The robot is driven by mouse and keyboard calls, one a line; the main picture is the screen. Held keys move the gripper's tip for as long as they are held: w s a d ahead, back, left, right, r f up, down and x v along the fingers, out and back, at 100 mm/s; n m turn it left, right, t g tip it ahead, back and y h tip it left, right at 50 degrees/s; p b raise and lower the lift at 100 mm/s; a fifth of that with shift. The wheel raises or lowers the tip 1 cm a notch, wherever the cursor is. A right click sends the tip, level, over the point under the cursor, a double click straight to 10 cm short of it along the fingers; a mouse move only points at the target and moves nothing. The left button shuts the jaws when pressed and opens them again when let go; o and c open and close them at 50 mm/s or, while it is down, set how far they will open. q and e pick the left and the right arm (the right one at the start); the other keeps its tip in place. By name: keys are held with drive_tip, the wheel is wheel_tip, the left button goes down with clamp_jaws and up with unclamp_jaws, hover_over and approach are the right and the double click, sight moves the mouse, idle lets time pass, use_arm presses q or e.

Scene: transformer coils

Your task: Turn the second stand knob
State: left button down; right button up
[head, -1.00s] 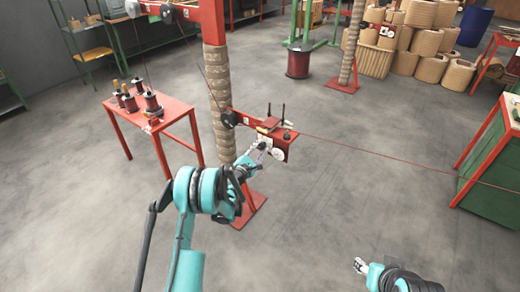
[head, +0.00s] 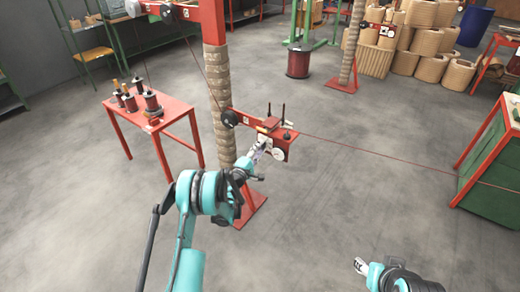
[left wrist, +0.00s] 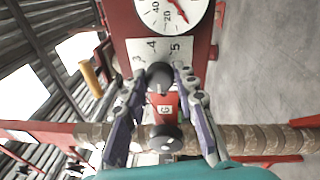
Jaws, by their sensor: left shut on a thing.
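A red stand box (head: 275,143) is mounted on the near post. In the left wrist view its panel shows a round white dial (left wrist: 170,12) with a red needle and a white number plate (left wrist: 147,50). A black knob (left wrist: 160,76) sits below the plate, with a second dark round part (left wrist: 164,138) nearer the camera. My left gripper (head: 263,148) is at the box front; in the wrist view its fingers (left wrist: 158,80) are closed around the black knob from both sides. My right gripper (head: 360,266) is low at the right, away from the stand; its jaws are too small to judge.
A red table (head: 165,118) with several wire spools stands left of the wrapped post (head: 219,95). A thin red wire (head: 375,152) runs from the box to the green cabinet (head: 490,165) at right. The floor between is clear.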

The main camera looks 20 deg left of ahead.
use_arm(q)
drive_tip(key=shift+m, duration=1.2)
drive_tip(key=shift+h, duration=0.4)
drive_tip(key=c, duration=1.2)
unclamp_jaws()
drive_tip(key=v, duration=0.7)
drive_tip(key=shift+s, duration=0.25)
